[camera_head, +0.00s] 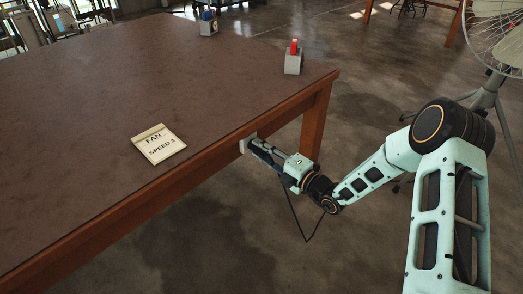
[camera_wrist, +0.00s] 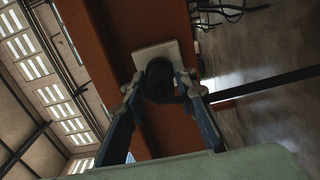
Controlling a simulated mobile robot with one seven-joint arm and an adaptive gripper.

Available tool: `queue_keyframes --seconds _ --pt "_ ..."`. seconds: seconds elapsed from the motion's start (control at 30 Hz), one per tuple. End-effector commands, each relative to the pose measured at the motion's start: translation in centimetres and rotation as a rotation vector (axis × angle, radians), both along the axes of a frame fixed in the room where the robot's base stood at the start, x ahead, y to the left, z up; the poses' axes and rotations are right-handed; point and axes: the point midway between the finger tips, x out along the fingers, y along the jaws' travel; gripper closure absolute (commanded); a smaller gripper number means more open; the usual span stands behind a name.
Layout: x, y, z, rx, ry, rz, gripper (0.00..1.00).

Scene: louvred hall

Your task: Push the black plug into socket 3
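The black plug (camera_wrist: 160,76) shows in the wrist view as a dark rounded body between my two fingers, in front of a pale socket plate (camera_wrist: 147,54). The plate is on the table's side rail and also shows in the head view (camera_head: 243,145). My gripper (camera_wrist: 160,84) has a finger on each side of the plug and appears closed on it. In the head view my gripper (camera_head: 257,148) reaches the rail just at the plate and hides the plug. The plug's front hides the socket openings. No socket number is readable, and I cannot tell how deep the plug sits.
A note (camera_head: 158,143) reading "FAN" and "SPEED 3" lies on the brown table (camera_head: 90,100). A grey block with a red top (camera_head: 293,60) stands near the table's corner, and a grey holder (camera_head: 208,24) farther back. A wire-caged fan (camera_head: 500,35) stands right. A table leg (camera_head: 315,120) is close behind my gripper.

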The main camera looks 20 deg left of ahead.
Motion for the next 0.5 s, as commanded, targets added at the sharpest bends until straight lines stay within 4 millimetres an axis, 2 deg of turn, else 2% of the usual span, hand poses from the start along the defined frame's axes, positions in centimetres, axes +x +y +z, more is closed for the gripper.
queue_keyframes --seconds 0.03,0.1,0.37,0.5 --pt "0.0 0.0 0.0 0.000 0.000 0.000 0.66" --pt "0.0 0.0 0.0 0.000 0.000 0.000 0.59" --pt "0.0 -0.1 0.0 -0.001 0.000 0.000 0.59" --pt "-0.4 -1.0 0.1 -0.002 0.003 -0.001 0.59"
